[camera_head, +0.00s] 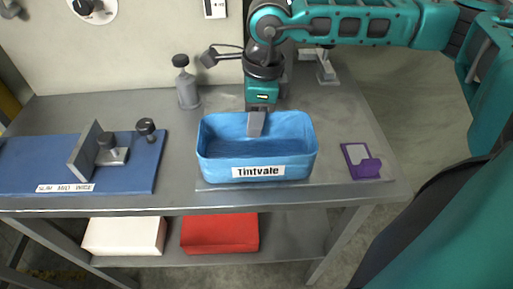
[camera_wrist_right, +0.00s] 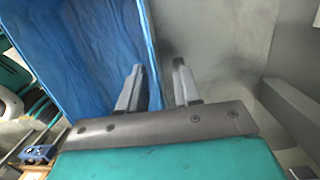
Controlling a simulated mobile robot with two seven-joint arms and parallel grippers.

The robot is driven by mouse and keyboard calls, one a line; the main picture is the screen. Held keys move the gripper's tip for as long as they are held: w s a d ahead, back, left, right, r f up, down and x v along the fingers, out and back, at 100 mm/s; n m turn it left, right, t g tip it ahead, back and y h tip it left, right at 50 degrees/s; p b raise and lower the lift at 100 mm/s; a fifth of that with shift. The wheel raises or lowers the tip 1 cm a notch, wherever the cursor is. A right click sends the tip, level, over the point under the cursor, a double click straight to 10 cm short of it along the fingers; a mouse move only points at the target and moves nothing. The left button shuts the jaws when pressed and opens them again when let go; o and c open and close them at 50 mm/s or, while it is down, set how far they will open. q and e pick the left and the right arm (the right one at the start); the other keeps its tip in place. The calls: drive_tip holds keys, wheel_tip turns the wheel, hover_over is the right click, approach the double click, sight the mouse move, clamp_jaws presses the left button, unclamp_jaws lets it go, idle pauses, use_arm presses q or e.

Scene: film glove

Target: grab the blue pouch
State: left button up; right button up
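The blue pouch (camera_head: 222,172) is an open-topped, box-like fabric container labelled "Tintvale", upright near the table's front edge. My right gripper (camera_head: 256,126) points down at the middle of its back rim. One finger shows inside the pouch, in front of the back wall; the other is hidden in the head view. In the right wrist view, the fingers of the right gripper (camera_wrist_right: 158,68) are apart, with the edge of the blue pouch wall (camera_wrist_right: 95,60) running between them. Whether either finger touches the wall cannot be told. My left gripper is not in view.
A purple holder (camera_head: 366,168) sits to the right on the grey table (camera_head: 350,115). A grey bottle (camera_head: 187,88) stands behind left. A blue board (camera_head: 30,160) with metal fittings lies left. White (camera_head: 125,235) and red (camera_head: 220,233) boxes rest on the lower shelf.

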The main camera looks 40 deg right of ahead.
drive_tip(key=shift+f, duration=0.3)
drive_tip(key=shift+c, duration=0.3)
clamp_jaws()
drive_tip(key=shift+r, duration=0.1)
